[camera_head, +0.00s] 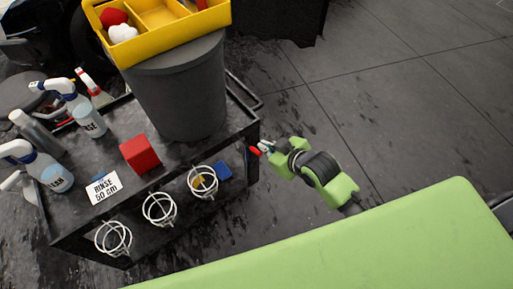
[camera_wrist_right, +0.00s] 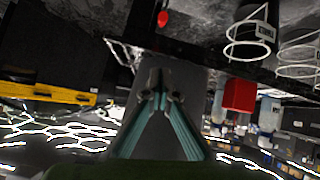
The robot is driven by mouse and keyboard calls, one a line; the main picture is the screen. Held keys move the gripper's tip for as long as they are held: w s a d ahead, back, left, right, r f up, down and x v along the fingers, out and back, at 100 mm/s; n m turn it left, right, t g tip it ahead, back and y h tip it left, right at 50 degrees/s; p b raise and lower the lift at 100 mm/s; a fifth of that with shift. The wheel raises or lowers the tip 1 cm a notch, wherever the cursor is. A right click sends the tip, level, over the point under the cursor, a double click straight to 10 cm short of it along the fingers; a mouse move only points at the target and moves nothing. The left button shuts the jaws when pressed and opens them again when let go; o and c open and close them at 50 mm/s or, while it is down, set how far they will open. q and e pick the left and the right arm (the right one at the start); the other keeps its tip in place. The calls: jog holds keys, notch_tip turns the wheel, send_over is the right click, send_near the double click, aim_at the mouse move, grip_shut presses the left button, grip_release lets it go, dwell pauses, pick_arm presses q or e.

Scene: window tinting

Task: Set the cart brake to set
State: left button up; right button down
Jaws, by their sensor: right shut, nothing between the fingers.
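The black cart (camera_head: 178,154) stands at the left of the head view. A small red knob (camera_head: 255,151), which looks like the brake handle, is at the cart's right end. It also shows near the top of the right wrist view (camera_wrist_right: 163,18), apart from the fingertips in that picture. My right gripper (camera_head: 267,147) is shut and empty, with its fingertips close beside the red knob. I cannot tell from the head view whether they touch. The fingers also show in the wrist view (camera_wrist_right: 158,88). The brake's setting cannot be read. My left gripper is not in view.
On the cart stand a grey bin (camera_head: 180,90) under a yellow tray (camera_head: 178,40), a red block (camera_head: 140,154), a white sign (camera_head: 103,187) and several spray bottles (camera_head: 85,115). White wire rings (camera_head: 203,182) line its front side. Open floor (camera_head: 400,110) lies to the right.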

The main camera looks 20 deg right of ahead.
jog(key=b, duration=0.1)
send_over(257, 152)
jog(key=w+a, duration=0.1)
notch_tip(257, 152, down, 6)
jog(key=f, duration=0.3)
jog(key=shift+s+d, duration=0.25)
jog(key=shift+d, duration=0.05)
jog(key=shift+s+d+f, duration=0.15)
jog(key=shift+f, duration=0.25)
jog(key=shift+s+f, duration=0.1)
